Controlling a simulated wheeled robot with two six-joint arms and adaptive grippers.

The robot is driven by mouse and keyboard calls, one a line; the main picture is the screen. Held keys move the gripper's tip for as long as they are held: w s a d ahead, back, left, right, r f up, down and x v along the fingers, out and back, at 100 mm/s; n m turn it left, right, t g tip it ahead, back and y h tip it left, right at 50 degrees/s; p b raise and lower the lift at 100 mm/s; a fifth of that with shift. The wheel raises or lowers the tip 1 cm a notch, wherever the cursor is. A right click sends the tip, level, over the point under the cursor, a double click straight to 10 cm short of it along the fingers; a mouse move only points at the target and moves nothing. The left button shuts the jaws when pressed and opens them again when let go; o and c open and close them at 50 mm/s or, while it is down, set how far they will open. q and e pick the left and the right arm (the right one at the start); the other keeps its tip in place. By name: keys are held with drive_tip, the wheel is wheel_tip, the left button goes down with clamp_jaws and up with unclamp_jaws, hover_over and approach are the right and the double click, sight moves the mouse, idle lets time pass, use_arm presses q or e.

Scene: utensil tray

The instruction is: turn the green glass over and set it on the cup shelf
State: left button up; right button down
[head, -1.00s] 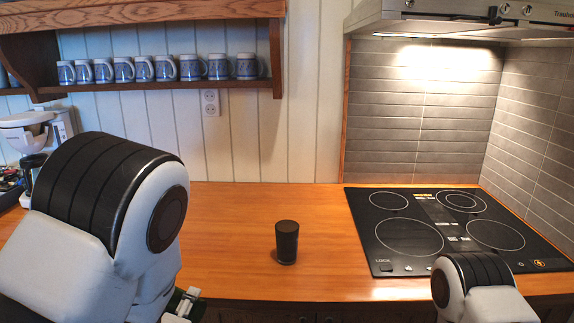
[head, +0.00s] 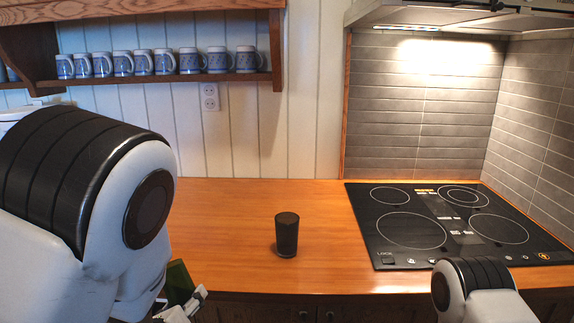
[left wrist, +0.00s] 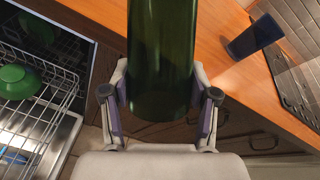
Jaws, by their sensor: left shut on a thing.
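The green glass (left wrist: 160,50) is between the two fingers of my left gripper (left wrist: 160,105) in the left wrist view. The gripper is shut on it, and the glass fills the upper middle of that view. In the head view a dark green part of the glass (head: 178,283) shows beside my left gripper (head: 184,308), at the counter's front edge, mostly hidden by my arm. I cannot tell which end of the glass is up. The cup shelf (head: 150,81) is on the wall at upper left. My right gripper is out of view.
Several blue-and-white mugs (head: 218,61) stand in a row on the shelf. A dark cup (head: 286,235) stands on the wooden counter (head: 235,215), left of the black cooktop (head: 450,230). An open dishwasher rack (left wrist: 45,115) holds a green bowl (left wrist: 18,82).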

use_arm(q)
drive_tip(key=m+b, duration=0.1)
drive_tip(key=m, duration=0.4)
drive_tip(key=shift+d+r+m+b, duration=0.1)
drive_tip(key=shift+m+b, duration=0.3)
drive_tip(key=t+b, duration=0.6)
drive_tip(key=b, duration=1)
drive_tip(key=shift+b, duration=0.3)
